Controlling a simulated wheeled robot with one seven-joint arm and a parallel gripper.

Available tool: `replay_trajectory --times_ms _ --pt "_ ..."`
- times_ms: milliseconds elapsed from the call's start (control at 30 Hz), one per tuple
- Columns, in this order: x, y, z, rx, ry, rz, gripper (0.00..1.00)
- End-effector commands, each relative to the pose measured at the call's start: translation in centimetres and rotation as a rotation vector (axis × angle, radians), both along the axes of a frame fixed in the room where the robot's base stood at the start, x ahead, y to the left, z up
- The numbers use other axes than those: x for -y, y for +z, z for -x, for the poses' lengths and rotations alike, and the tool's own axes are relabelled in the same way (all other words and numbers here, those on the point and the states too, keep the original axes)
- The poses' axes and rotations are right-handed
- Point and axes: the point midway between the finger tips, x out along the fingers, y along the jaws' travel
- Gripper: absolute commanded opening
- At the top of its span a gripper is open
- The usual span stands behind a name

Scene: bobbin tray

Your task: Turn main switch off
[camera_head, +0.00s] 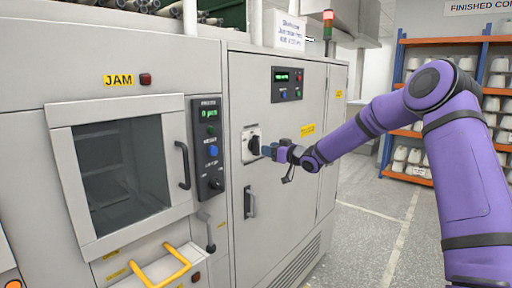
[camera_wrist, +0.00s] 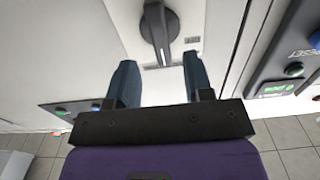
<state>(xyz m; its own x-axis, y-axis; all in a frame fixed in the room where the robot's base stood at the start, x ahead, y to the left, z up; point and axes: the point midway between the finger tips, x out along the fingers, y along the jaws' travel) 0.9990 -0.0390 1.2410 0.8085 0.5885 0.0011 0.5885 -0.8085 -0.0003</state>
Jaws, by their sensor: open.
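The main switch (camera_head: 254,145) is a dark rotary handle on a light plate on the grey cabinet door. In the wrist view the switch handle (camera_wrist: 160,30) is a black knob with a long grip, ahead of the fingertips and between their lines. My gripper (camera_head: 268,151) is right at the switch, reaching in from the right. In the wrist view my gripper (camera_wrist: 158,75) has its two blue-grey fingers apart, with nothing between them. The head view does not show clearly whether the fingers touch the handle.
A door handle (camera_head: 250,202) sits below the switch. A control panel (camera_head: 208,145) with buttons is to the left, beside a windowed door (camera_head: 120,170) marked JAM. A small display panel (camera_head: 287,84) is above. Orange shelves (camera_head: 408,133) stand at the back right. The floor (camera_head: 375,240) is clear.

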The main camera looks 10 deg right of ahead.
Motion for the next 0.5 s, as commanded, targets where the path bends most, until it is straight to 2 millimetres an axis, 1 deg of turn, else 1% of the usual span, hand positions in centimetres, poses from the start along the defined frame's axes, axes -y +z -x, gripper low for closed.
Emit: replay_trajectory --times_ms 100,300,500 --pt "-1.4 -0.1 -1.8 0.000 0.002 -0.001 0.47" --pt "-3.1 0.0 -4.3 0.001 0.000 -0.001 0.47" --pt "-4.0 0.0 -5.5 0.000 -0.001 0.000 0.47"
